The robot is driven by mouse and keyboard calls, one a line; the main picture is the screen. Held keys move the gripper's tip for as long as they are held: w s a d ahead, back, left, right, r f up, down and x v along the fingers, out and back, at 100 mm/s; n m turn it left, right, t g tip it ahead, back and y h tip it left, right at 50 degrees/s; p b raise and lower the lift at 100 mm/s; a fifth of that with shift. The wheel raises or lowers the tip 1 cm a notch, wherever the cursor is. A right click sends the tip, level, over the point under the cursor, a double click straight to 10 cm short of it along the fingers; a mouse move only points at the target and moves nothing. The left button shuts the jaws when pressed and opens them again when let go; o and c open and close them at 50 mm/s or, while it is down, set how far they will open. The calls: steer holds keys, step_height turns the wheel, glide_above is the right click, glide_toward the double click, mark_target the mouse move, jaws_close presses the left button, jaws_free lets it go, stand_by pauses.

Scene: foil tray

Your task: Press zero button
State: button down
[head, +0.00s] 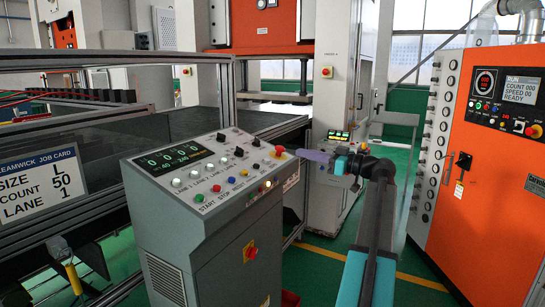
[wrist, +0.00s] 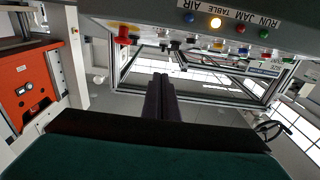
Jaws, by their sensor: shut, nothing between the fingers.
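The grey control console (head: 205,235) stands in the middle of the head view. Its sloped top has a display (head: 174,157) reading zeros in green, and rows of small buttons and knobs (head: 205,172). Labels such as START and STOP show, but I cannot make out which control is the zero button. My gripper (head: 300,153) is just right of the console's top right corner, near a red knob (head: 278,150), with its fingers pointing left. It is shut and empty. In the wrist view my fingers (wrist: 160,82) are together, and the console panel (wrist: 185,40) appears upside down along the top.
A job card (head: 38,187) at the left reads SIZE L, COUNT 50, LANE 1. A metal frame (head: 110,60) stands behind the console. An orange cabinet (head: 490,170) with its own panel is at the right. Green floor (head: 330,285) shows between the console and my arm.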

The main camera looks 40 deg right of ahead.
steer(key=shift+w+a, duration=0.1)
steer(key=shift+w, duration=0.2)
steer(key=shift+w, duration=0.15)
steer(key=p, duration=0.4)
glide_above(275, 167)
steer(key=s, duration=0.2)
steer(key=shift+w+d+r, duration=0.2)
steer(key=shift+d+r, duration=0.05)
steer(key=shift+r, duration=0.15)
steer(key=shift+w+a+f, duration=0.1)
steer(key=shift+w+f, duration=0.1)
steer(key=shift+w, duration=0.1)
steer(key=shift+w+a+f+p, duration=0.15)
steer(key=shift+f+p, duration=0.1)
steer(key=shift+f, duration=0.35)
steer(key=shift+w+d+f+p, duration=0.15)
steer(key=shift+f+p, duration=0.15)
steer(key=shift+f, duration=0.35)
steer(key=shift+w+a+f+p, duration=0.15)
steer(key=shift+f+p, duration=0.1)
steer(key=shift+f, duration=0.35)
steer(key=shift+f+b, duration=0.2)
steer(key=shift+b, duration=0.15)
